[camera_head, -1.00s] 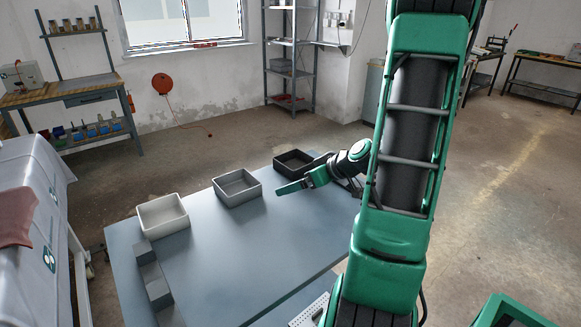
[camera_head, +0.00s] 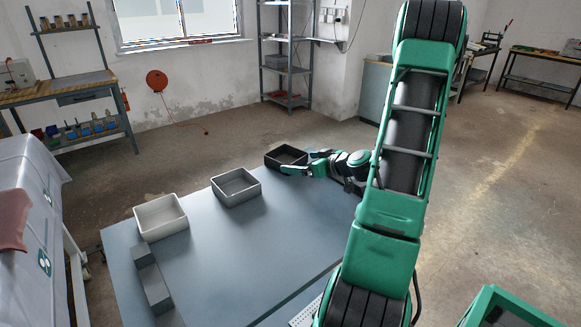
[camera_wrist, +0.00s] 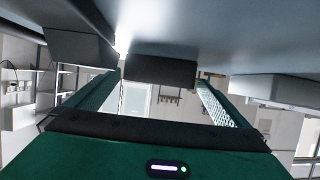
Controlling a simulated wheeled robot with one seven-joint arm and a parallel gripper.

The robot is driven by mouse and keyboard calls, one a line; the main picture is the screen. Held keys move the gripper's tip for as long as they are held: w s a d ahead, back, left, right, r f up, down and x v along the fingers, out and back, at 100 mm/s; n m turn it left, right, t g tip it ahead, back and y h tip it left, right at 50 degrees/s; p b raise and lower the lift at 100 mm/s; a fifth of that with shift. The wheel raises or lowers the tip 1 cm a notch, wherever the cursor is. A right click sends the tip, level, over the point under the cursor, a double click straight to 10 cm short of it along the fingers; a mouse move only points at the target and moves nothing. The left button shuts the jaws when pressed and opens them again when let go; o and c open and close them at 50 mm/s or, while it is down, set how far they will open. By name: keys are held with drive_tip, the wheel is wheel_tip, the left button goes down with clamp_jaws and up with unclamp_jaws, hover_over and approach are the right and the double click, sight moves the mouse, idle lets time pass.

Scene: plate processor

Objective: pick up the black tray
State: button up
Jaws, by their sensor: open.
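The black tray (camera_head: 287,155) is a small open box at the back edge of the blue-grey table (camera_head: 250,245), at the end of a row of trays. My gripper (camera_head: 303,163) is at its right side, with its fingers pointing left and spread apart. The near finger overlaps the tray's front corner in the head view. In the wrist view, the black tray (camera_wrist: 160,70) appears as a dark block ahead, in the gap between the two fingers (camera_wrist: 160,88). I cannot tell whether either finger touches it.
A grey tray (camera_head: 235,187) and a white tray (camera_head: 160,217) stand to the left on the table. A grey stepped block (camera_head: 152,280) lies near the left edge. The table's middle is clear. A shelf rack (camera_head: 287,55) stands behind.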

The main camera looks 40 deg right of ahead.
sight(294, 159)
drive_tip(key=x, duration=0.5)
drive_tip(key=shift+w+r, duration=0.15)
drive_tip(key=shift+r, duration=0.1)
drive_tip(key=shift+c, duration=0.3)
drive_tip(key=c, duration=0.6)
drive_tip(key=shift+c, duration=0.4)
drive_tip(key=shift+r, duration=0.15)
